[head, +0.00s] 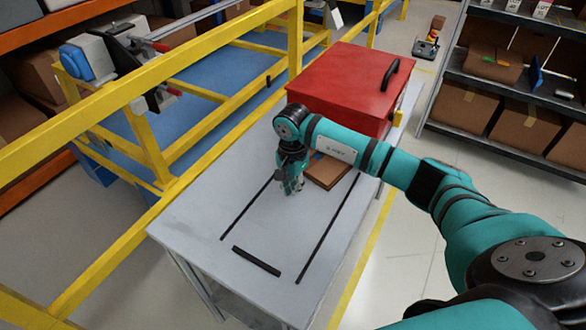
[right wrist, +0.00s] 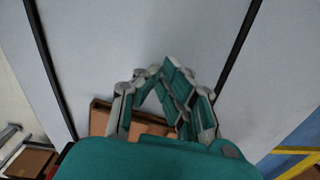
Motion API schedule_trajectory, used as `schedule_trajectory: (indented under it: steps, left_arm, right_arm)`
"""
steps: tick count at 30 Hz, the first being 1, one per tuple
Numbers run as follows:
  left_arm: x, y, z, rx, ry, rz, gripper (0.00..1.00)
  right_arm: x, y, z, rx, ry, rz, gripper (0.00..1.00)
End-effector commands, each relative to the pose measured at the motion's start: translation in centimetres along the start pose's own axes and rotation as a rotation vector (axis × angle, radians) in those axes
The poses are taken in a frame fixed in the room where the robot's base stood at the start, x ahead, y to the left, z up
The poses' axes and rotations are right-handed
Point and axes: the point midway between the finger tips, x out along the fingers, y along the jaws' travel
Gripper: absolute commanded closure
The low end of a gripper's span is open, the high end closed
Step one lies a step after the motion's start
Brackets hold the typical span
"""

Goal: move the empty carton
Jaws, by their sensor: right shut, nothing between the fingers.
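A low brown carton (head: 326,172) lies on the grey table (head: 215,205), in front of the red case and partly hidden by my right arm. In the right wrist view the carton (right wrist: 100,119) shows behind my fingers, mostly covered by them and the wrist; I cannot see fully into it. My right gripper (head: 293,188) points down over the table, just left of the carton in the head view. Its fingers meet at the tips in the right wrist view (right wrist: 158,74) and hold nothing. My left gripper is not in view.
A red case (head: 340,85) with a black handle stands at the table's far end. Black strips (head: 256,261) mark the table top, whose near part is clear. A yellow railing (head: 215,120) runs along the left. Shelves with boxes (head: 525,125) stand at the right.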

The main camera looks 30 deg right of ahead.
Motion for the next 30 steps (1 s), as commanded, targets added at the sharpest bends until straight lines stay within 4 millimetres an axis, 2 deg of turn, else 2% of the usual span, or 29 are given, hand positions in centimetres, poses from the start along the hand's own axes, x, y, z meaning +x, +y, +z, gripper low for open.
schedule_trajectory:
  steps: [3,9,21,24,30]
  left_arm:
    - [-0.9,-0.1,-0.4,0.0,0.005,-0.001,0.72]
    - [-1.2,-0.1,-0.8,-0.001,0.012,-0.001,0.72]
    - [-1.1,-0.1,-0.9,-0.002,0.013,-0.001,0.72]
    - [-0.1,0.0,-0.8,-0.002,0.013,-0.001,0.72]
    - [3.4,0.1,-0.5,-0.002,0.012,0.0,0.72]
  right_arm:
    - [-0.1,0.0,-1.9,0.005,0.001,0.0,1.0]
    - [0.0,0.0,-3.7,0.001,0.0,0.0,1.0]
    - [0.1,0.0,-4.1,0.001,0.001,-0.001,1.0]
    - [0.5,0.0,-5.0,0.002,0.004,0.0,1.0]
    - [0.8,-0.1,-9.2,0.006,0.006,-0.001,1.0]
